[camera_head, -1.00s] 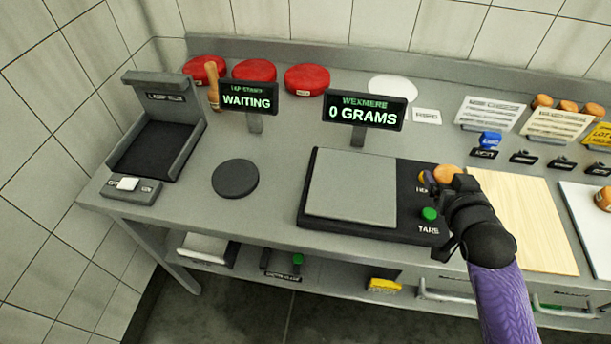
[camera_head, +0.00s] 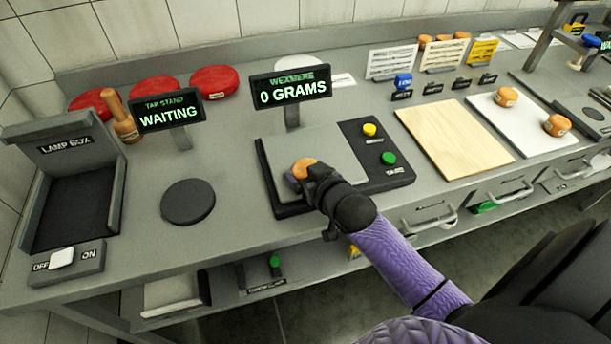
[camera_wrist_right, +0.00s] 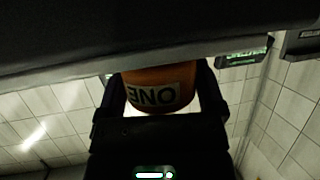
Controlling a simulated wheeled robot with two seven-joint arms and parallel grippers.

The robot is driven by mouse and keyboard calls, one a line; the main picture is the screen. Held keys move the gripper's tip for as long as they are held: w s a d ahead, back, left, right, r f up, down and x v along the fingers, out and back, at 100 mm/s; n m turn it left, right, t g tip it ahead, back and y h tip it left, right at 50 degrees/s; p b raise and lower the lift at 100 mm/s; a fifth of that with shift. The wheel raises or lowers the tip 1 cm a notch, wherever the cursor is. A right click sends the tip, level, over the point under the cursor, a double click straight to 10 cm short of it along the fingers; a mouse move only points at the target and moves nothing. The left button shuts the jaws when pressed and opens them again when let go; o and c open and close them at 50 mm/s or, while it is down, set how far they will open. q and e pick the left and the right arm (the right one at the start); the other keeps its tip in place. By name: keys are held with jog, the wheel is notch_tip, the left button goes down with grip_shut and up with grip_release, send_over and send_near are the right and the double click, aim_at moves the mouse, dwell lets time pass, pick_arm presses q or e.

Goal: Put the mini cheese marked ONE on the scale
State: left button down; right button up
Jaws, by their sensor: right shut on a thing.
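The orange mini cheese (camera_head: 304,168) is in my right gripper (camera_head: 312,180), over the pale grey plate of the scale (camera_head: 337,150). In the right wrist view the cheese (camera_wrist_right: 152,86) sits between both fingers, and its label reads ONE, upside down in that picture. The edge of a dark surface hides part of the cheese there; I cannot tell whether the cheese touches the plate. The scale's display (camera_head: 291,91) reads 0 GRAMS. My left gripper is not in view.
Yellow (camera_head: 369,130) and green (camera_head: 388,158) buttons are on the scale's right side. A wooden board (camera_head: 455,135) and a white board (camera_head: 520,125) with two orange cheeses lie further right. A tap stand (camera_head: 188,201) and lamp box (camera_head: 75,200) stand left.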

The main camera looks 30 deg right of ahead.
jog(key=o, duration=1)
jog(key=shift+f, duration=0.1)
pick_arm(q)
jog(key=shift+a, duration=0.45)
pick_arm(e)
jog(key=shift+o, duration=0.2)
